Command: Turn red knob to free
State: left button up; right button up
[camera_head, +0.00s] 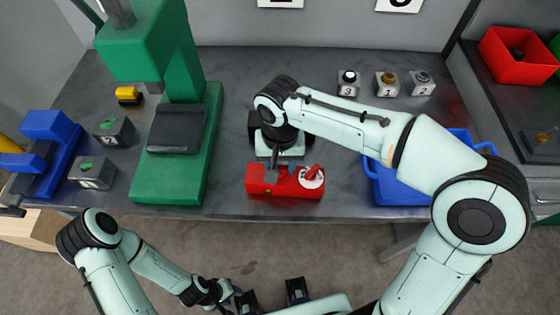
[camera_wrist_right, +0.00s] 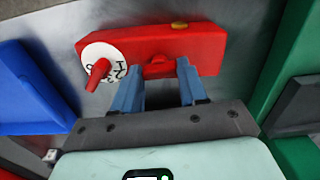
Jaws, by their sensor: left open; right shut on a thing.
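A red box (camera_head: 256,187) stands near the table's front edge. Its white dial (camera_head: 304,183) carries the red knob (camera_head: 312,173), whose tip points up and right in the head view. In the right wrist view, the knob (camera_wrist_right: 97,73) sits on the dial (camera_wrist_right: 94,52), left of my fingers. My right gripper (camera_wrist_right: 158,84) has its fingers either side of a small red part (camera_wrist_right: 158,68) on the box face, shut on it and apart from the knob. My left gripper (camera_head: 271,296) is open and empty, low in front of the table.
A green press (camera_head: 212,110) stands left of the red box, and a blue bin (camera_head: 377,188) stands to its right. Several small grey blocks with knobs (camera_head: 386,85) stand at the back right. A red bin (camera_head: 518,58) is at far right.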

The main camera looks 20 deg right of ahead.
jog(key=n+p, duration=0.1)
jog(key=n, duration=0.3)
jog(key=n+p, duration=0.1)
jog(key=n, duration=0.3)
jog(key=shift+n, duration=0.4)
jog(key=n+p, duration=0.1)
jog(key=n, duration=0.3)
jog(key=shift+p, duration=0.3)
pick_arm(q)
jog(key=w+r, duration=0.3)
jog(key=r, duration=0.2)
jog(key=shift+w+r+p, duration=0.35)
jog(key=shift+r+p, duration=0.05)
pick_arm(e)
jog(key=shift+n, duration=1.8)
jog(key=o, duration=1.1)
jog(key=shift+c, duration=0.2)
